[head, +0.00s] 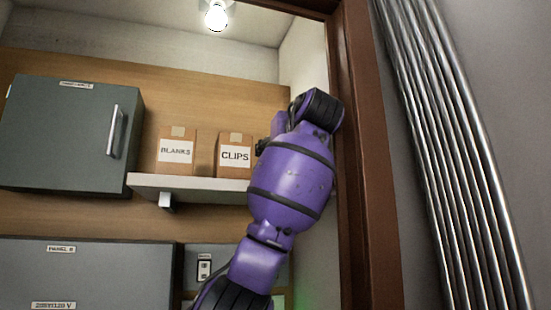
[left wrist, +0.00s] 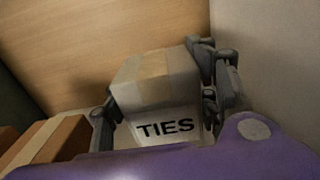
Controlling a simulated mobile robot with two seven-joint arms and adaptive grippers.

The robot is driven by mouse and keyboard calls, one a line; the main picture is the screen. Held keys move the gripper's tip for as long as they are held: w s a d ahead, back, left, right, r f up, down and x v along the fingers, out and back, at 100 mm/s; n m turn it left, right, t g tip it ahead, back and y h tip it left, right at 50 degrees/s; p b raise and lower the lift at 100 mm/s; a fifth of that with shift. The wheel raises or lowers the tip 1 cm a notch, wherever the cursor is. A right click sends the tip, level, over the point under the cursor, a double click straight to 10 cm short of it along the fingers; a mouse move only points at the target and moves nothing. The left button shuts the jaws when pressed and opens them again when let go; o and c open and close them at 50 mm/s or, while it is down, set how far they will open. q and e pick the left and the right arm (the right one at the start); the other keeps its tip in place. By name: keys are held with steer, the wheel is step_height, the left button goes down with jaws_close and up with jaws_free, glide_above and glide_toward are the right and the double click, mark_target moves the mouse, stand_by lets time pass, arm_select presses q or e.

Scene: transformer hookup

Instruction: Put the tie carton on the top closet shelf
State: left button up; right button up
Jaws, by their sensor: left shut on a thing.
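The tie carton (left wrist: 155,90), a cardboard box with tape on top and a white TIES label, shows in the left wrist view. My left gripper (left wrist: 160,108) is shut on it, one finger on each side. In the head view my purple left arm hides the carton and gripper. The closet shelf (head: 190,190) is a pale board on the wood back wall, its right end behind my arm. I cannot tell whether the carton touches the shelf. My right gripper is in neither view.
The BLANKS carton (head: 177,148) and CLIPS carton (head: 233,152) stand on the shelf, left of my arm. A cardboard box (left wrist: 50,140) is left of the tie carton. A grey cabinet (head: 65,133) hangs left; the brown door frame (head: 365,150) is close at right.

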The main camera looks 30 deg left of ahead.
arm_select(q)
steer(key=shift+w+f, duration=0.1)
steer(key=shift+f, duration=0.75)
steer(key=shift+f, duration=0.1)
steer(key=o, duration=1.2)
steer(key=shift+d+r, duration=0.1)
steer(key=shift+r, duration=0.1)
steer(key=v, duration=0.7)
steer(key=shift+s+d, duration=0.1)
steer(key=shift+s, duration=0.15)
